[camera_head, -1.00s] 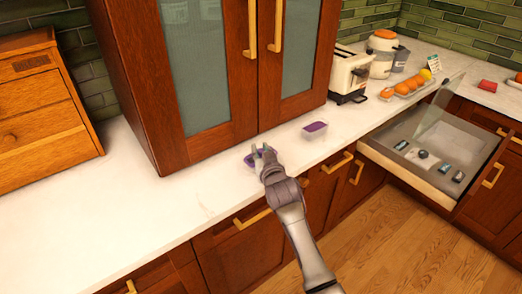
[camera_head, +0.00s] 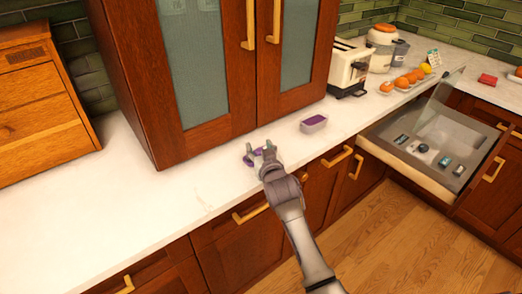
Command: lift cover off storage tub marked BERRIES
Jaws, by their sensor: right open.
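A small pale tub with a purple top (camera_head: 314,123) stands on the white counter in front of the tall cabinet. A second purple item (camera_head: 258,159) is on the counter to its left, at my right gripper. My fingers hide much of it, so I cannot tell whether it is a tub or a loose cover. My right gripper (camera_head: 260,152) is open, its fingers over or around this item. No BERRIES marking is readable on either one. My left gripper is out of view.
The tall wooden cabinet (camera_head: 222,80) rises close behind the purple items. A toaster (camera_head: 349,66) and orange fruit (camera_head: 403,82) stand farther right. An open drawer (camera_head: 430,145) juts out at the right.

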